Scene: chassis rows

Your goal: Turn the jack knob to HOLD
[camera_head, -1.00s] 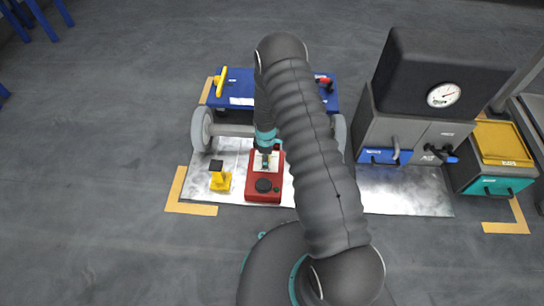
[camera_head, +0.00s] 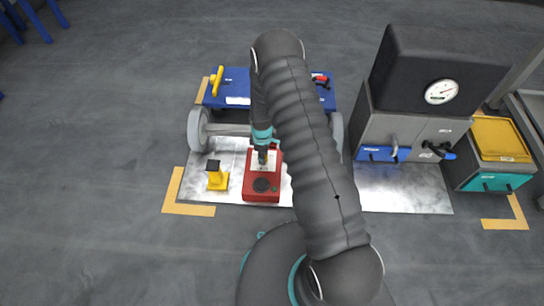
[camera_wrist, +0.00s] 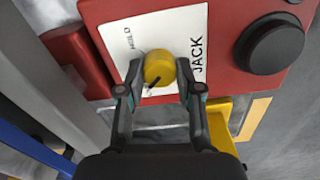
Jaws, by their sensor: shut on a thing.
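The red jack box (camera_head: 262,190) stands on the metal floor plate, with a white label plate and a round black knob on top. In the wrist view, the yellow jack knob (camera_wrist: 159,66) sits on the white plate (camera_wrist: 118,38), with a dark pointer mark toward its lower left. The word HOLD is printed to the knob's upper left, and JACK to its right. My gripper (camera_wrist: 160,90) is shut on the yellow knob, one finger on each side. In the head view, my gripper (camera_head: 263,152) is over the box's back part and hides the knob.
A blue cart (camera_head: 240,88) with grey wheels is behind. A grey cabinet (camera_head: 377,133) with a gauge and a yellow-topped teal bin (camera_head: 492,184) stand right. Open floor lies left.

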